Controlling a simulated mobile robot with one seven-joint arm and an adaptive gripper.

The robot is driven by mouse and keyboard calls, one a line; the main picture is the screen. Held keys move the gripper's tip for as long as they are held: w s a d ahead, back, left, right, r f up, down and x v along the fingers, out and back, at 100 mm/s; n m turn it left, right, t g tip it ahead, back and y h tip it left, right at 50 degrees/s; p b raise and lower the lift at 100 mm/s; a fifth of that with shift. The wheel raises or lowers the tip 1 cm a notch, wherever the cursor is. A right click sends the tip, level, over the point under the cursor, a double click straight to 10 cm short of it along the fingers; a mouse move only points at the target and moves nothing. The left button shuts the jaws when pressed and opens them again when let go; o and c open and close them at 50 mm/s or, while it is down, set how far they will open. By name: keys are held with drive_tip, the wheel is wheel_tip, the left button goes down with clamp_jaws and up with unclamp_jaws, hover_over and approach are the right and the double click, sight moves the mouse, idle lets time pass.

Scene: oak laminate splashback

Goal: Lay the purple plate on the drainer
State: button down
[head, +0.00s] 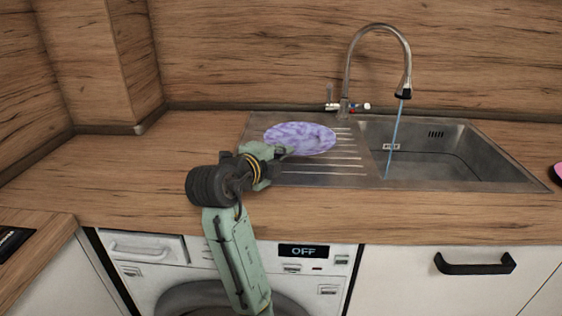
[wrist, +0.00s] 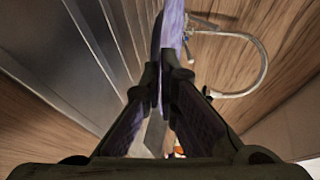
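The purple plate (head: 300,136) has a mottled purple and white surface. In the head view it is over the ridged steel drainer (head: 318,178), left of the sink bowl. My gripper (head: 282,152) reaches it from the front left. In the wrist view the plate (wrist: 172,32) shows edge-on between the fingertips of my gripper (wrist: 165,82), which are closed on its rim. The drainer's ridges (wrist: 100,50) lie to one side there. I cannot tell whether the plate touches the drainer; part of the drainer is hidden under it.
The sink bowl (head: 440,155) is to the right, under a tall curved tap (head: 376,30) with water running. Wooden counter (head: 120,165) is clear on the left. A pink item (head: 557,173) is cut off at the right edge. A washing machine (head: 170,265) stands below.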

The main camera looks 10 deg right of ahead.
drive_tip(key=shift+f+p, duration=0.35)
drive_tip(key=shift+f, duration=1.3)
drive_tip(key=shift+f, duration=0.1)
drive_tip(key=c, duration=2.4)
unclamp_jaws()
drive_tip(key=shift+f, duration=0.15)
drive_tip(key=c, duration=2.1)
unclamp_jaws()
drive_tip(key=shift+r, duration=0.25)
drive_tip(key=shift+s+a, duration=0.25)
drive_tip(key=shift+s, duration=0.05)
drive_tip(key=b+v, duration=0.2)
drive_tip(key=v, duration=0.9)
drive_tip(key=shift+s+r+b, duration=0.1)
drive_tip(key=shift+b, duration=0.25)
